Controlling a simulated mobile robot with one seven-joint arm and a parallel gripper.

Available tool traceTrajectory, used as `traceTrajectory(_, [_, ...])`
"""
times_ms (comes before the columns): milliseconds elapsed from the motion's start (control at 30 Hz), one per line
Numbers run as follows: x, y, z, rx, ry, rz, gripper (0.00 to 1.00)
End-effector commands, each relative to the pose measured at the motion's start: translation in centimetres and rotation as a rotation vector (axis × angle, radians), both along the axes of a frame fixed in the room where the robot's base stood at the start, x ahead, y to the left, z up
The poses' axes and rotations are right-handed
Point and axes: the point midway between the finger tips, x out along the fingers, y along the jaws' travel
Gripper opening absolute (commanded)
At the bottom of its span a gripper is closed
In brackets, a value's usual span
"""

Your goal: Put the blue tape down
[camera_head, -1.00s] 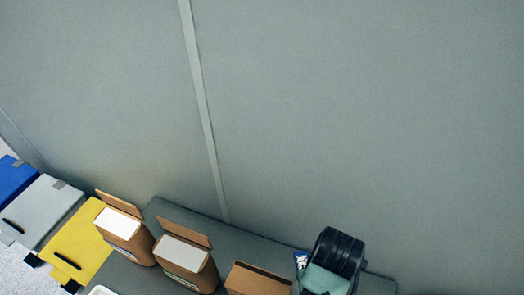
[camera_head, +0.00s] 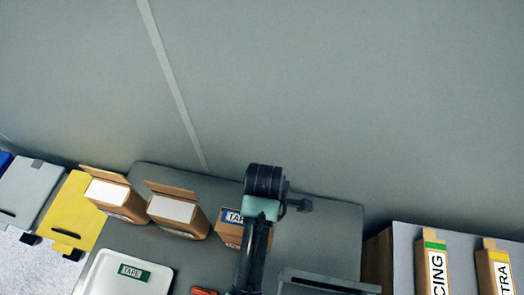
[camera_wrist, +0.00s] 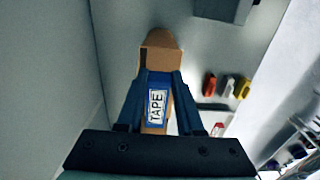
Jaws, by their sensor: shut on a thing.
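A brown box with a blue TAPE label (camera_wrist: 157,104) is between the two fingers of my gripper (camera_wrist: 158,90) in the wrist view. The fingers are shut on it, one along each side. In the head view a brown box with a blue TAPE label (camera_head: 229,230) shows just left of my dark arm, which partly covers it. It appears low, at or close to the grey surface (camera_head: 325,225). Whether its base touches the surface cannot be told. My fingertips are hidden in the head view.
Two brown boxes with pale tops, one left (camera_head: 116,195) and one nearer (camera_head: 177,212), stand left of it. A white tray with a green TAPE label (camera_head: 105,275) is at front left. Cartons (camera_head: 436,262) stand at the right.

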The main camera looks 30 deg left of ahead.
Motion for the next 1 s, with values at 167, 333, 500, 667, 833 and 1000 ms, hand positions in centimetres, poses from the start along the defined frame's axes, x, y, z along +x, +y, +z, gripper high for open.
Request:
traceTrajectory(167, [-0.1,0.0,-2.5,-0.001,0.004,-0.001,0.0])
traceTrajectory(333, [-0.1,0.0,-3.8,0.0,0.001,-0.001,0.0])
traceTrajectory(500, [0.0,0.0,-3.9,0.0,0.0,-0.001,0.0])
traceTrajectory(667, [0.0,0.0,-4.2,0.0,0.0,-0.002,0.0])
traceTrajectory(833, [0.0,0.0,-4.1,0.0,0.0,-0.002,0.63])
traceTrajectory(1000, [0.0,0.0,-4.1,0.0,0.0,-0.002,0.66])
